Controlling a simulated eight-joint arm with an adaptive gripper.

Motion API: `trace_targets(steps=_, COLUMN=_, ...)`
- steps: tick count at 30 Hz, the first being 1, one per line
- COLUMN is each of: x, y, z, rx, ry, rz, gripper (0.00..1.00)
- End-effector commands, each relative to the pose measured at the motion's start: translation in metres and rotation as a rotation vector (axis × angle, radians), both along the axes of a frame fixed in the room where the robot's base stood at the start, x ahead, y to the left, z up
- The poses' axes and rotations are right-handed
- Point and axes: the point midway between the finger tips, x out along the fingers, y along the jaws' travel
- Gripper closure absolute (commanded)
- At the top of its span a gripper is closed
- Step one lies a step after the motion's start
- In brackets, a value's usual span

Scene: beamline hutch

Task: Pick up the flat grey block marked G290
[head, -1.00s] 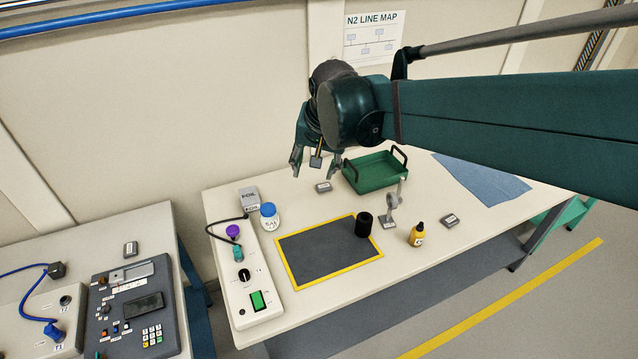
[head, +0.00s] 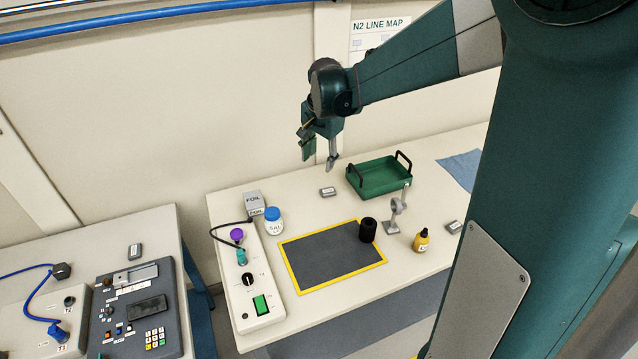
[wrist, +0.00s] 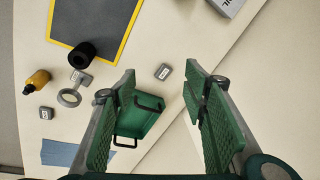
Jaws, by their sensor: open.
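Three small flat grey blocks with pale labels show in the head view; their markings are too small to read, so I cannot tell which is G290. One block (head: 327,191) lies at the back of the table, left of the green tray, and shows in the wrist view (wrist: 163,72) beyond and between the fingertips. Another (head: 453,227) lies right of the yellow bottle, also in the wrist view (wrist: 46,114). The third (head: 135,251) lies on the left bench. My gripper (head: 319,158) is open and empty, above the table's back part, apart from the blocks.
A green tray (head: 362,193) with black handles stands right of the back block. A grey ring stand (head: 396,212), black cylinder (head: 367,231), yellow bottle (head: 421,241), white jar (head: 273,222) and foil box (head: 254,203) stand around the yellow-edged dark mat (head: 318,262).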

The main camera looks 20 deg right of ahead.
Motion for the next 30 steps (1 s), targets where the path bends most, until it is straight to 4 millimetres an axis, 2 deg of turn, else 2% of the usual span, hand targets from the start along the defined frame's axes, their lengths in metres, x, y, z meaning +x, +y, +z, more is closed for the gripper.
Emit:
trace_targets(steps=3, x=0.018, y=-0.01, z=-0.015, rx=0.013, ry=0.02, rz=-0.057, gripper=0.56)
trace_targets(steps=15, x=0.066, y=-0.039, z=-0.07, rx=0.052, ry=0.086, rz=-0.251, gripper=0.56)
trace_targets(steps=30, x=0.115, y=-0.077, z=-0.154, rx=0.085, ry=0.168, rz=-0.493, gripper=0.56)
